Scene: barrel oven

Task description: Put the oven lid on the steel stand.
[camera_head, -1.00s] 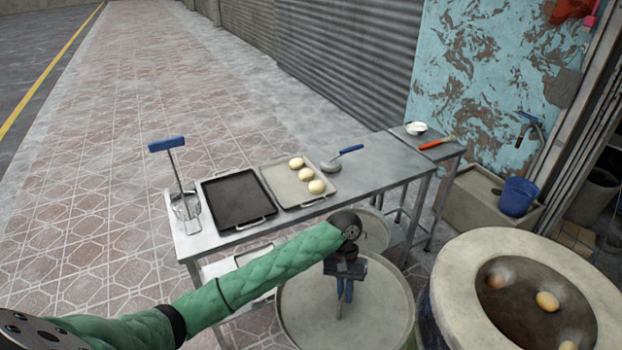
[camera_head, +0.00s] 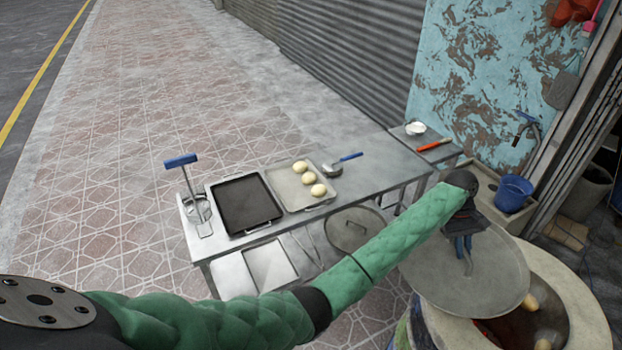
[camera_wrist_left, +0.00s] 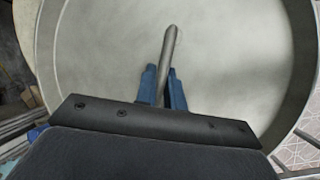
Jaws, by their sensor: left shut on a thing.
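The oven lid (camera_head: 500,285) is a large round grey disc with a raised rim and a bar handle. My left gripper (camera_head: 463,247) is shut on that handle. In the left wrist view, the blue fingers (camera_wrist_left: 163,85) sit either side of the handle (camera_wrist_left: 169,50), and the lid (camera_wrist_left: 235,55) fills most of the picture. The lid overlaps the left part of the barrel oven's mouth in the head view; whether they touch is unclear. The oven (camera_head: 592,310) stands at lower right. I cannot tell which steel table is the stand. My right gripper is not in view.
A long steel table (camera_head: 375,185) holds a black tray (camera_head: 245,203), a tray of dough balls (camera_head: 297,190) and a ladle (camera_head: 335,167). A smaller steel table (camera_head: 440,155) adjoins its far end. Another round lid (camera_head: 352,232) lies below. A blue bucket (camera_head: 514,193) is behind the oven.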

